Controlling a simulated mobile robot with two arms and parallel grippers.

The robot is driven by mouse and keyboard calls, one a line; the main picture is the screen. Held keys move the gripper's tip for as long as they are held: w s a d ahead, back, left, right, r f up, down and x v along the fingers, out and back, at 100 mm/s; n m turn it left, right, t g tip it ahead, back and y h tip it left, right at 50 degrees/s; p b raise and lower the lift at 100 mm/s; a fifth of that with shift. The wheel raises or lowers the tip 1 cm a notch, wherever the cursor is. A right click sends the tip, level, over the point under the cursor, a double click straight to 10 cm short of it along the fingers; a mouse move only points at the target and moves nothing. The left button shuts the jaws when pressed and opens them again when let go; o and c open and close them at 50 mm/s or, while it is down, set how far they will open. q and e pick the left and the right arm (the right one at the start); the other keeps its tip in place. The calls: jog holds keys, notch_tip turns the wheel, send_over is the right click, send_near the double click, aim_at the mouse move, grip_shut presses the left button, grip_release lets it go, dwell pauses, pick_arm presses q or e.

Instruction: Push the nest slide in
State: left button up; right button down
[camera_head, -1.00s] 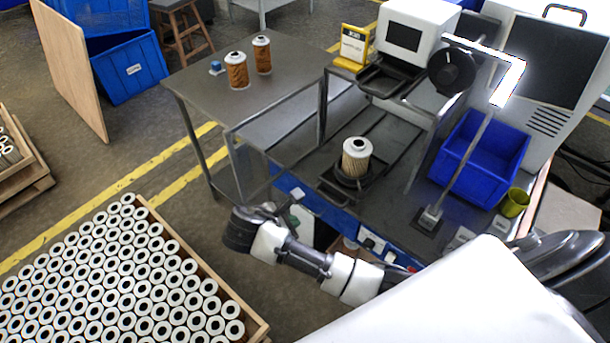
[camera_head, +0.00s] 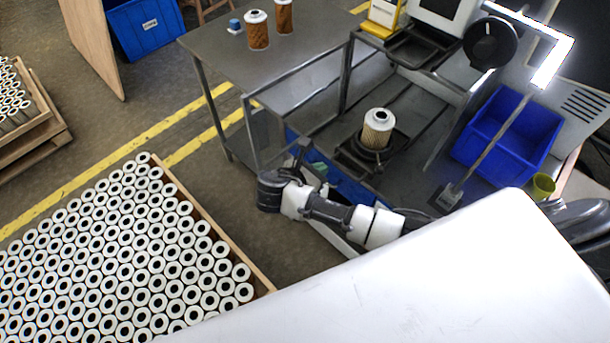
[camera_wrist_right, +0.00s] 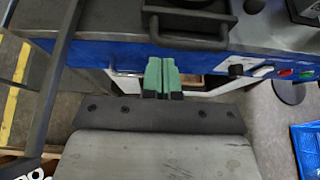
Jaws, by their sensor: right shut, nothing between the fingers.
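The nest slide (camera_head: 349,158) is a dark plate with a round seat at the front of the steel bench. A pleated cream filter cartridge (camera_head: 378,127) with a white top stands upright in it. In the right wrist view the slide's black handle (camera_wrist_right: 188,42) sticks out over the blue bench front. My right gripper (camera_head: 315,166) is at the bench's front edge, near the slide's front. In the wrist view its green fingers (camera_wrist_right: 163,74) are together and empty, just short of the handle; I cannot tell whether they touch it. My left gripper is not in view.
A blue bin (camera_head: 508,136) stands right of the slide, beside a slanted post. A side table (camera_head: 260,65) holds two brown cartridges. A crate full of white-topped cartridges (camera_head: 120,260) stands on the floor at lower left. Buttons (camera_wrist_right: 262,71) line the bench front.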

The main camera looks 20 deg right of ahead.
aim_at(354, 142)
jog(key=shift+w+d+f, duration=0.15)
jog(key=shift+w+d, duration=0.1)
jog(key=shift+d, duration=0.35)
jog(key=shift+w+d+f, duration=0.1)
jog(key=shift+w+d, duration=0.15)
jog(key=shift+d, duration=0.35)
jog(key=shift+w+d+r+p, duration=0.1)
jog(key=shift+w+d+p, duration=0.05)
jog(key=shift+d+p, duration=0.3)
jog(key=w+d, duration=0.1)
jog(key=d, duration=0.1)
jog(key=w+d+p, duration=0.1)
jog(key=d, duration=0.2)
jog(key=w+d+p, duration=0.1)
jog(key=d, duration=0.2)
jog(key=shift+w+d, duration=0.2)
jog(key=shift+w, duration=0.05)
jog(key=w+d, duration=0.1)
jog(key=d, duration=0.1)
jog(key=w+d, duration=0.1)
jog(key=d, duration=0.2)
jog(key=w+d, duration=0.1)
jog(key=d, duration=0.2)
jog(key=shift+w+d, duration=0.1)
jog(key=shift+w, duration=0.1)
jog(key=shift+w+d, duration=0.15)
jog(key=shift+d, duration=0.25)
